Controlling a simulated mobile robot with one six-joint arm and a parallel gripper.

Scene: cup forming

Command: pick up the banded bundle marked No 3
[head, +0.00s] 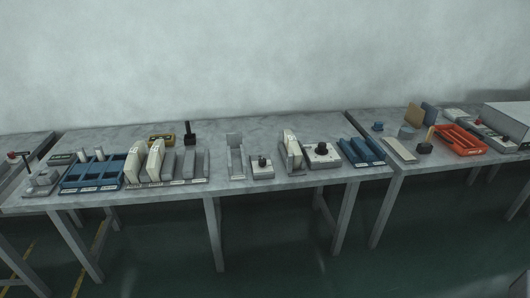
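Two white upright bundles, a left one (134,166) and a right one (155,160), stand side by side in a grey rack (202,181) on the long table. Grey slots of the rack lie to their right. Another white upright bundle (291,148) stands in a grey holder farther right on the same table. Small labels show along the rack's front edge, but they are too small to read, so I cannot tell which bundle is No 3. Bands cannot be made out clearly. My gripper is not in view.
The long grey table (90,137) also carries a blue compartment tray (75,188), a yellow-black box (161,139), a grey block with a black knob (322,155) and blue trays (362,152). An orange tray (461,140) lies on the right table. Dark green floor (270,260) is open in front.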

